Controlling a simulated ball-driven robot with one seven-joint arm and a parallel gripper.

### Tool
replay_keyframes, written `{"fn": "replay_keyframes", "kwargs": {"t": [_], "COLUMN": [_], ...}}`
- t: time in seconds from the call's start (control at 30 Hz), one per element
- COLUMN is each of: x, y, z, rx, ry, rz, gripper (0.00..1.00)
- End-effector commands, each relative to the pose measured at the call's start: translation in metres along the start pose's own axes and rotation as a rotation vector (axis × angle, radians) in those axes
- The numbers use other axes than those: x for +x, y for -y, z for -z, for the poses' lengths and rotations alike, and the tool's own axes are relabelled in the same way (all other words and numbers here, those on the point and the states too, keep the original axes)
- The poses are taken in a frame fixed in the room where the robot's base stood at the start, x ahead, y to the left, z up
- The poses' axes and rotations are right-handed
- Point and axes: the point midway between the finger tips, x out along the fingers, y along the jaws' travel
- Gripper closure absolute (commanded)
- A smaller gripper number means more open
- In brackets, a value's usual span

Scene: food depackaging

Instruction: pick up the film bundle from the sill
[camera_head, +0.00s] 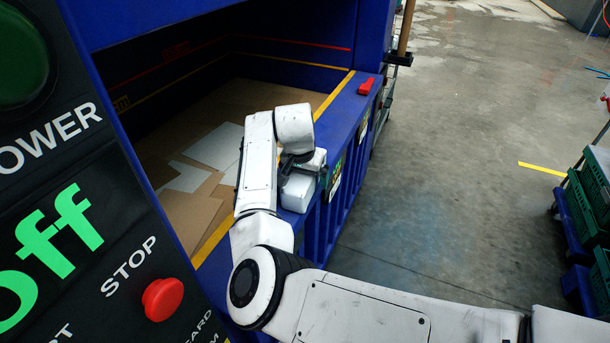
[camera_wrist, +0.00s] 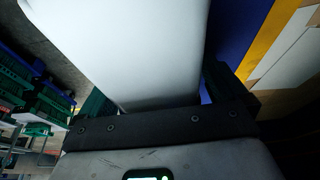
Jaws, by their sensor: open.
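The film bundle (camera_head: 298,191) is a smooth white block on the blue sill (camera_head: 342,106) in the head view. In the wrist view the white bundle (camera_wrist: 130,45) fills the upper middle. My gripper (camera_wrist: 165,95) is open, with one dark finger on each side of the bundle's near end. I cannot tell whether the fingers touch it. In the head view my gripper (camera_head: 291,165) is at the bundle, pointing down, and my wrist partly hides both.
A small red object (camera_head: 366,86) lies farther along the sill. Cardboard and white sheets (camera_head: 215,147) lie inside the blue machine. A control panel with a red stop button (camera_head: 162,299) stands at left. Green crates (camera_head: 590,200) are at right; the floor between is clear.

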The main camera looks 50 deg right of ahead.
Motion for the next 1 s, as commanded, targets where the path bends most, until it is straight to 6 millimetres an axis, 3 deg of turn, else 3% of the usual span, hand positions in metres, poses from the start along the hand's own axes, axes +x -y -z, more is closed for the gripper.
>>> {"fn": "replay_keyframes", "kwargs": {"t": [0.2,0.8,1.0], "x": [0.0006,0.0001,-0.0003], "y": [-0.0002,-0.0001,-0.0001], "z": [0.0001,0.0002,0.0004], "rx": [0.001,0.001,0.001], "ry": [0.000,-0.001,-0.001], "rz": [0.000,0.000,0.000], "gripper": [0.03,0.60,0.60]}}
